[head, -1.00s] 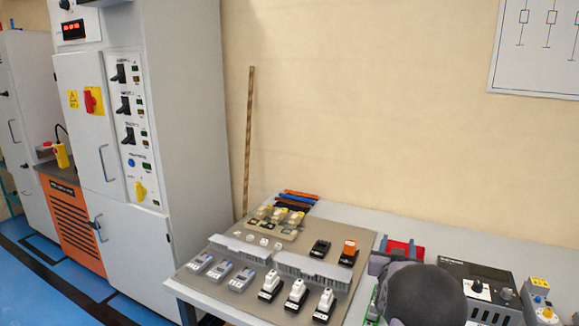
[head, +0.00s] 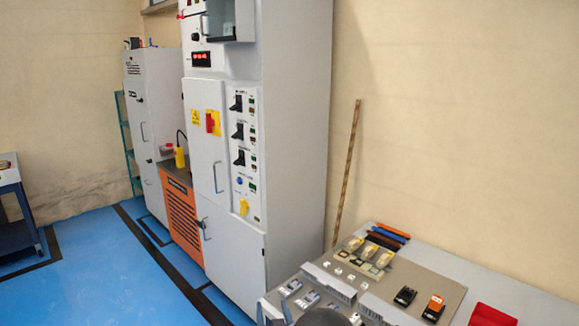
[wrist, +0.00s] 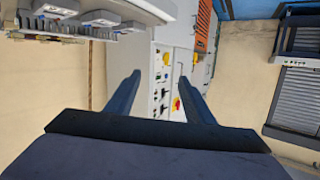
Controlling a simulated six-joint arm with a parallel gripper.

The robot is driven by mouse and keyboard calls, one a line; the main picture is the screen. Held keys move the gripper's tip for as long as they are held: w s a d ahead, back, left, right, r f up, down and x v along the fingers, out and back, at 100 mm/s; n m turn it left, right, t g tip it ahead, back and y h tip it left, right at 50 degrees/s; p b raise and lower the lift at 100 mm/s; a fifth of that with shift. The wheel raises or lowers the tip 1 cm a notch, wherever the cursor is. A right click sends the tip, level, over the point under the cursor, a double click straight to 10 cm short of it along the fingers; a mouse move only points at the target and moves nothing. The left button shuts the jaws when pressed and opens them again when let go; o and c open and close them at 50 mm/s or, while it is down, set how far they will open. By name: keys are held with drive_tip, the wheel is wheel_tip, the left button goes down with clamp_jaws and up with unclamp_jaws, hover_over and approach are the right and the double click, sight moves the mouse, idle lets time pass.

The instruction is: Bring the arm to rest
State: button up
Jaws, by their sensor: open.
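My gripper (wrist: 159,78) shows in the wrist view with its two dark fingers apart and nothing between them. The wrist picture is upside down, and the fingers point toward the grey control cabinet (wrist: 160,125), some way off. In the head view a rounded dark part of my arm shows at the bottom edge, in front of the bench. The gripper itself cannot be made out there.
The tall grey cabinet (head: 290,150) with switches stands left of the bench. A wooden stick (head: 347,170) leans on the wall. Blue floor (head: 100,270) is open at left.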

drive_tip(key=s+a+f+n+g+y+b, duration=0.1)
drive_tip(key=s+a+f+n+g, duration=0.2)
drive_tip(key=s+a, duration=0.35)
drive_tip(key=s+d+f+m+g+h+b, duration=0.1)
drive_tip(key=s+d+f+g+b, duration=0.2)
drive_tip(key=s+d+f+b, duration=0.3)
drive_tip(key=s+d+f+m+g+h+b, duration=0.1)
drive_tip(key=s+d+f+m+g+b, duration=0.2)
drive_tip(key=d+b, duration=0.5)
drive_tip(key=s+d+f+g+h+b, duration=0.1)
drive_tip(key=s+d+f+g+b, duration=0.35)
drive_tip(key=s, duration=0.75)
drive_tip(key=s+d+f+g+h+b, duration=0.15)
drive_tip(key=s+d+f+b, duration=0.3)
drive_tip(key=s+d, duration=0.5)
wheel_tip(320, 180, up, 21)
drive_tip(key=s+a+p, duration=0.1)
drive_tip(key=p, duration=1.9)
drive_tip(key=shift+s+a, duration=0.35)
drive_tip(key=shift+a, duration=0.05)
drive_tip(key=shift+f+y, duration=0.1)
drive_tip(key=shift+y, duration=0.15)
